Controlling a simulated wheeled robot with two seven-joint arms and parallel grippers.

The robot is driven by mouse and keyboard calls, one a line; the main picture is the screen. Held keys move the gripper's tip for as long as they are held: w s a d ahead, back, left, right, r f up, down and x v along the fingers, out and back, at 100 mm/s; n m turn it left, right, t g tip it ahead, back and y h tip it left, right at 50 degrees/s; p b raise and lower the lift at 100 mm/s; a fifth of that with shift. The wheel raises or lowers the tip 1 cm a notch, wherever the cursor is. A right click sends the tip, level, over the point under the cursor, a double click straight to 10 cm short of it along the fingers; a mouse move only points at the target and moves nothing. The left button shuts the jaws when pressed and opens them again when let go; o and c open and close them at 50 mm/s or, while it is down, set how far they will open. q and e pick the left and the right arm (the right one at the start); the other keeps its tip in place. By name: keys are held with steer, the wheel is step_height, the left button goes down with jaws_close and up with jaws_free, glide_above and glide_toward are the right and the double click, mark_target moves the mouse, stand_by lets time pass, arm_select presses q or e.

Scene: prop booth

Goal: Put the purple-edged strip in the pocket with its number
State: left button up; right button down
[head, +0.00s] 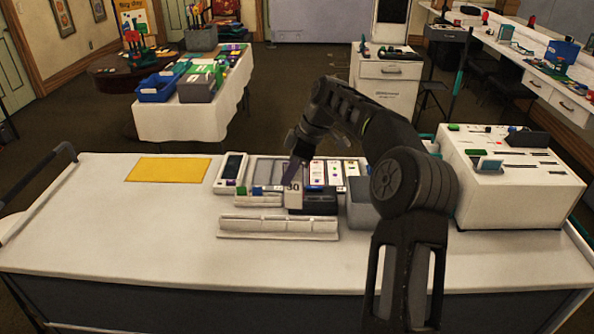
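My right gripper (295,167) reaches down over the middle of the white table, its arm coming in from the lower right. It looks shut on the purple-edged strip (293,198), a pale upright card with a dark two-digit number, probably 40, near its top. Dark purple shows just above the number, but the grip itself is small and partly hidden. The strip hangs in front of a dark box and behind a long, low white rack (278,235). I cannot make out numbers on the rack's pockets. My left gripper is not in view.
Behind the strip is a pale compartment tray (222,187) with several cards and small coloured pieces. A yellow mat (168,169) lies to the left. A grey bin (360,215) stands right of the strip, and a white slotted box (515,205) further right. The table's front left is clear.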

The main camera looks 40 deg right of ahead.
steer(key=s+a+f+m+h, duration=0.1)
steer(key=a+m, duration=0.2)
steer(key=a, duration=0.5)
steer(key=s+a+f+m+t+h, duration=0.1)
steer(key=s+a+f+m, duration=0.1)
steer(key=a, duration=0.7)
steer(key=s+a+f+m+h, duration=0.1)
steer(key=a+m, duration=0.3)
steer(key=a, duration=0.4)
steer(key=shift+s+a+f, duration=0.15)
steer(key=shift+s+f, duration=0.15)
steer(key=shift+f, duration=0.1)
